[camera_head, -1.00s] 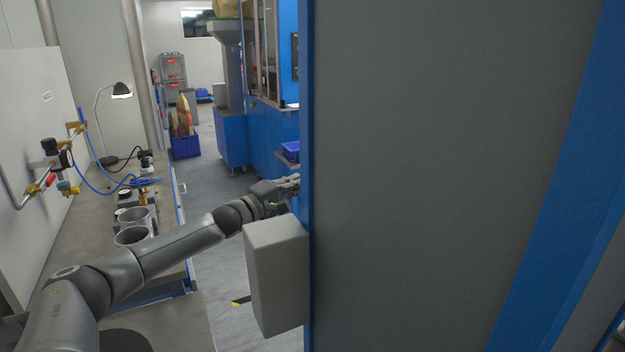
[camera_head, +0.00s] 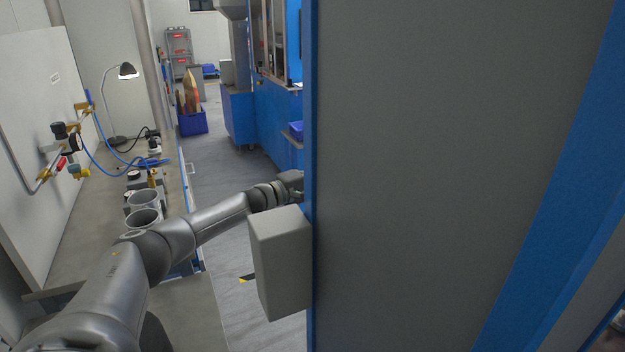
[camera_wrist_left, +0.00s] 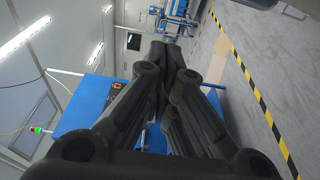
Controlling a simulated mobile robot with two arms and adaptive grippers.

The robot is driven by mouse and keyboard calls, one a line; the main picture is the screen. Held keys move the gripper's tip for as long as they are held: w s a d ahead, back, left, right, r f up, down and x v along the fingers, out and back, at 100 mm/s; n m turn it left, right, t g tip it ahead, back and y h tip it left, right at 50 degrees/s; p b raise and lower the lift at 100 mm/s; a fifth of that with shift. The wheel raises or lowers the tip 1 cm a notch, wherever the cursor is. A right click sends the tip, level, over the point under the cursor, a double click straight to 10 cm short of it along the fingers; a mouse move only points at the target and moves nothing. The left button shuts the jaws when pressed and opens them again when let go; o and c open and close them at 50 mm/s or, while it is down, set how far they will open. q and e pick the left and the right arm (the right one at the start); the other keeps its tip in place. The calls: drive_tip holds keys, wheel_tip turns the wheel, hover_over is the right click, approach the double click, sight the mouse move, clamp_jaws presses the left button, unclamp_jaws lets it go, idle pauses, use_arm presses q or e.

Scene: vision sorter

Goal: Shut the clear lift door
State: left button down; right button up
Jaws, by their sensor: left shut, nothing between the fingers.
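I cannot make out the clear lift door for certain in either view. A large grey panel with blue edges (camera_head: 430,150) fills the right of the head view and hides what is behind it. My left arm reaches in from the left, and its gripper end is mostly hidden behind the panel's left edge. In the left wrist view my left gripper (camera_wrist_left: 168,50) is shut and empty, its fingers together. Behind it is a blue machine surface (camera_wrist_left: 90,100) with a red button (camera_wrist_left: 117,86). My right gripper is in neither view.
A grey box (camera_head: 282,262) juts from the panel's left edge, just below my left forearm. A bench with a lamp (camera_head: 127,71), pipes and round cups (camera_head: 143,218) stands at left. A blue machine (camera_head: 270,125) stands further back.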

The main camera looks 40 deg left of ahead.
use_arm(q)
drive_tip(key=d+p, duration=0.1)
drive_tip(key=d, duration=0.3)
drive_tip(key=shift+w+d, duration=0.15)
drive_tip(key=shift+d+p, duration=0.1)
drive_tip(key=shift+p, duration=0.25)
